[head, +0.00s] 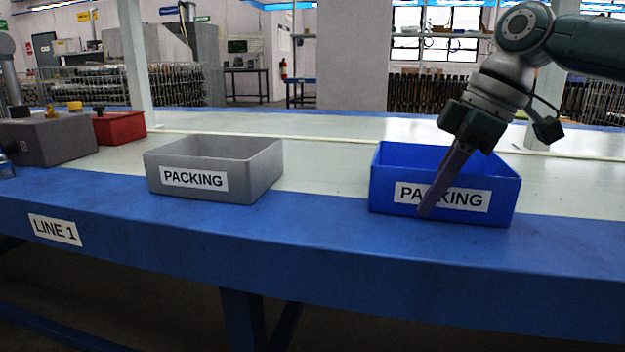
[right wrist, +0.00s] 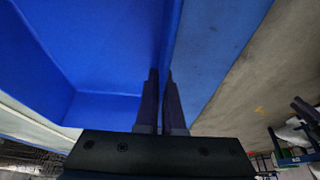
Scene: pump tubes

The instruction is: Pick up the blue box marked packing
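The blue box (head: 390,165), with a white PACKING label, stands upright on the front part of the table at right. My right gripper (head: 432,205) comes down over its front wall, and one finger lies across the label. In the right wrist view the two fingers (right wrist: 161,85) are close together, with the wall of the blue box (right wrist: 110,50) between them, so the gripper is shut on that wall. The box appears to rest on the table. My left gripper is not in view.
A grey box (head: 265,172) marked PACKING stands left of the blue one, with free table between them. A red bin (head: 120,127) and a darker grey bin (head: 62,142) stand at far left. The table's blue front edge (head: 300,245) runs below the boxes.

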